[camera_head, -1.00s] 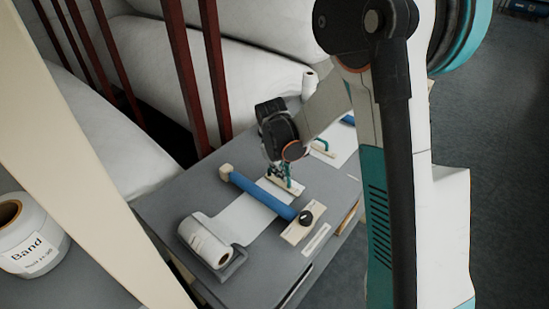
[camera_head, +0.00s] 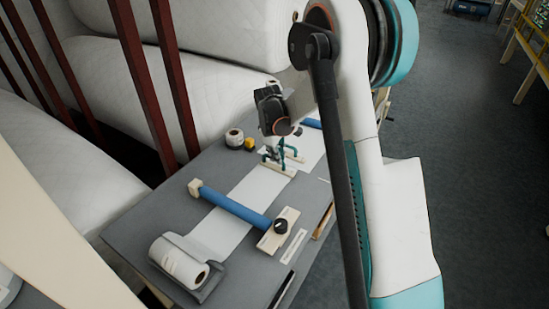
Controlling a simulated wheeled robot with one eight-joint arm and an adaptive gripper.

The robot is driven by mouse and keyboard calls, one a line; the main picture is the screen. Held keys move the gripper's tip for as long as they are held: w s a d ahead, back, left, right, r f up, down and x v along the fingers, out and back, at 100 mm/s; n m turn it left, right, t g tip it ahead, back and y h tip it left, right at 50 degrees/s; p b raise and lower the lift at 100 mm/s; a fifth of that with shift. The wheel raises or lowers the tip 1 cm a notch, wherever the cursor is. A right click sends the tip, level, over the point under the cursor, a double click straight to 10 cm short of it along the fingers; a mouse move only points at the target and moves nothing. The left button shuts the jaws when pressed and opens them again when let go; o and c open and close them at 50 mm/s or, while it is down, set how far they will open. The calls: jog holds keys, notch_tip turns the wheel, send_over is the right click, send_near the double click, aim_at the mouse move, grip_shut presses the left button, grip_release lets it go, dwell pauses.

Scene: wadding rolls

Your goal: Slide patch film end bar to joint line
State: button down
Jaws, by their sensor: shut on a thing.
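The patch film (camera_head: 250,192) is a white strip running from a roll (camera_head: 180,262) at the near end of the grey table, under a blue roller (camera_head: 235,208), to a pale end bar (camera_head: 279,171). The end bar has a teal handle and lies across the film's far end. My gripper (camera_head: 272,154) is shut on the end bar's handle, and its fingers are small and partly hidden. Just beyond is a second pale bar (camera_head: 293,157) with a teal handle, by another white sheet (camera_head: 309,146). I cannot make out the joint line itself.
A wooden plate with a black knob (camera_head: 280,227) ends the roller. Large wadding rolls (camera_head: 170,75) and dark red posts (camera_head: 177,80) border the table's far left.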

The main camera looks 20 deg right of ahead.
jog(key=shift+w, duration=0.15)
jog(key=c, duration=1.8)
grip_release()
jog(key=shift+d, duration=0.1)
jog(key=shift+o, duration=0.7)
jog(key=shift+w+f, duration=0.2)
jog(key=shift+s+r, duration=0.1)
jog(key=shift+s, duration=0.05)
notch_tip(320, 180, up, 12)
jog(key=s+a, duration=0.1)
jog(key=a, duration=0.1)
jog(key=shift+s, duration=0.15)
